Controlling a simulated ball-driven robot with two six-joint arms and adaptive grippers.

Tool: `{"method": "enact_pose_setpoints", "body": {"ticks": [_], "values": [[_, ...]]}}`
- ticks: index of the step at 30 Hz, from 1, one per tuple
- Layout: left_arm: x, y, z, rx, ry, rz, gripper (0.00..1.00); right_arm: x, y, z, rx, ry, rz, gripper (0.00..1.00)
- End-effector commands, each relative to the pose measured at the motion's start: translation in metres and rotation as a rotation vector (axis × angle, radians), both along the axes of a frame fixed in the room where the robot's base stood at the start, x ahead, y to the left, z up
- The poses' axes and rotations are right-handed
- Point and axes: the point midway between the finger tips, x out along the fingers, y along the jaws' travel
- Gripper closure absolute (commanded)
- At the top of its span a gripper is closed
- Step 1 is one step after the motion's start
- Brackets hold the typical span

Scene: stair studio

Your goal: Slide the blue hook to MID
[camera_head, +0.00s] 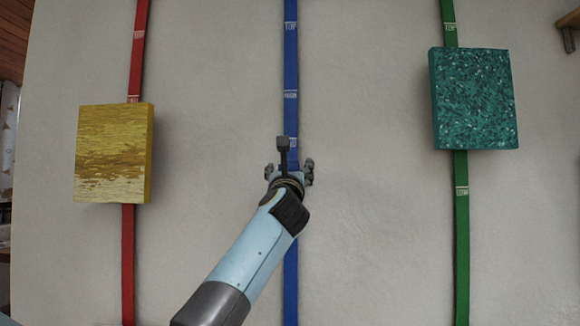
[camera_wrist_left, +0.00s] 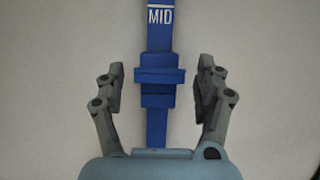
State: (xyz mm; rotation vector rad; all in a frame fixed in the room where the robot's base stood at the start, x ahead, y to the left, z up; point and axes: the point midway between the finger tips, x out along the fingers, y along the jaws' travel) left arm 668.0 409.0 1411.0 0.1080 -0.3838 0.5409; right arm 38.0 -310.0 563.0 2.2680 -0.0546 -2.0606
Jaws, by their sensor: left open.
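The blue hook (camera_wrist_left: 157,77) is a wider blue block with a smaller block under it, on the blue rail (camera_head: 290,60). In the left wrist view it sits below the white MID mark (camera_wrist_left: 160,16), with bare rail between. My left gripper (camera_head: 289,170) is open in front of the rail. In the left wrist view its fingers (camera_wrist_left: 161,78) stand on either side of the hook, with gaps on both sides. In the head view my gripper largely hides the hook. My right gripper is not in view.
A yellow picture block (camera_head: 112,153) hangs on the red rail (camera_head: 128,260) at left. A teal speckled block (camera_head: 473,99) hangs on the green rail (camera_head: 461,240) at right. The pale wall between the rails is clear. A bracket shows at top right.

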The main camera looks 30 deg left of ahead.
Motion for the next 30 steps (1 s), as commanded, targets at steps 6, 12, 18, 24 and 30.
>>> {"method": "enact_pose_setpoints", "body": {"ticks": [6, 12, 18, 24, 30], "values": [[0.0110, 0.0070, 0.0046, 0.000, 0.002, 0.000, 0.29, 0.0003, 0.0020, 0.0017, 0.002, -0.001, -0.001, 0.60], [0.0112, 0.0069, 0.0046, 0.000, 0.001, 0.000, 0.29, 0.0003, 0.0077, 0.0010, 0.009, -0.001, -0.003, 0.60], [0.0110, 0.0068, 0.0045, 0.000, 0.001, 0.000, 0.51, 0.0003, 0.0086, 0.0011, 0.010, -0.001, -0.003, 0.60], [0.0110, 0.0068, 0.0045, 0.000, 0.001, 0.000, 0.77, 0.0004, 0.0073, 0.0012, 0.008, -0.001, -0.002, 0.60], [0.0110, 0.0067, 0.0044, 0.000, 0.001, 0.000, 1.00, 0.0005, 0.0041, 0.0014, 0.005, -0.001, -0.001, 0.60]]}}
